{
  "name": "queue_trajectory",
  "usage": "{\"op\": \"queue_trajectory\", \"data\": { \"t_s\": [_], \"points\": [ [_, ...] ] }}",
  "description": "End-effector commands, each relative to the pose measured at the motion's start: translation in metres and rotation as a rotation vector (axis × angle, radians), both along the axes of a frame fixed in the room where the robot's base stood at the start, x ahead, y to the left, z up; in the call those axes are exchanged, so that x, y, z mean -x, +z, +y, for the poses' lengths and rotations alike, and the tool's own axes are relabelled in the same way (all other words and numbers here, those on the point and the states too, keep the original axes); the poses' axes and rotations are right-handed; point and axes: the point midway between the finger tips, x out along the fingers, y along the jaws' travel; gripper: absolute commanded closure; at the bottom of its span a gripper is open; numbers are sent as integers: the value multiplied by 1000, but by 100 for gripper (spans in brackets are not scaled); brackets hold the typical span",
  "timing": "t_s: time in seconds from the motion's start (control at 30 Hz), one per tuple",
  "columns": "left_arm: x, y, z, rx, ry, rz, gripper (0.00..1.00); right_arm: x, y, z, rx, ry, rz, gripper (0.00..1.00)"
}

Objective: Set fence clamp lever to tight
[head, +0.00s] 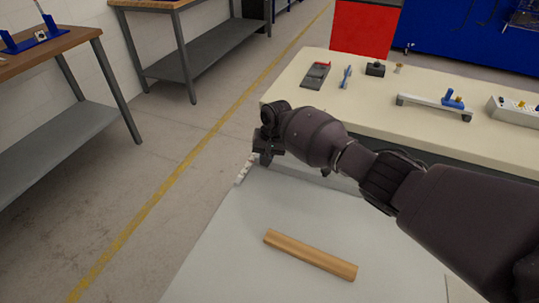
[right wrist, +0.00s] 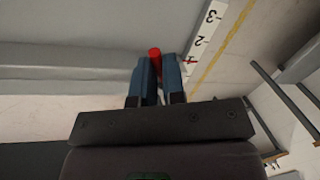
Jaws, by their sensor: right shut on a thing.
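My right arm comes in from the right in the head view, and its gripper (head: 262,158) is at the far left edge of the pale table (head: 215,255). In the right wrist view the two blue fingers of my right gripper (right wrist: 157,68) are shut on a red-tipped piece, apparently the clamp lever (right wrist: 155,52). Its red end shows between the fingertips; the rest is hidden. A white scale (right wrist: 203,40) with numbers lies just right of it, and it also shows in the head view (head: 244,170). The lever is hidden in the head view. My left gripper is not in view.
A wooden strip (head: 310,255) lies on the pale table, clear of the arm. Behind, a cream bench (head: 430,75) holds several small tools and fittings. Grey-shelved workbenches (head: 210,50) stand at left. The floor left of the table is open.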

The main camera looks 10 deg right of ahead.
Motion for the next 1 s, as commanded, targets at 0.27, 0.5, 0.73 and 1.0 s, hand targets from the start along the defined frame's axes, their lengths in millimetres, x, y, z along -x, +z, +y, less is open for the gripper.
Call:
{"op": "queue_trajectory", "data": {
  "t_s": [0.27,0.5,0.73,1.0],
  "points": [
    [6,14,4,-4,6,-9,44,0,3,8,-2,-238,0,100],
    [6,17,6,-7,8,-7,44,-2,1,12,0,-388,1,100],
    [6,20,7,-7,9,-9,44,-3,0,13,1,-467,1,100],
    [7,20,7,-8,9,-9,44,-4,-1,14,1,-495,1,100]
  ]
}}
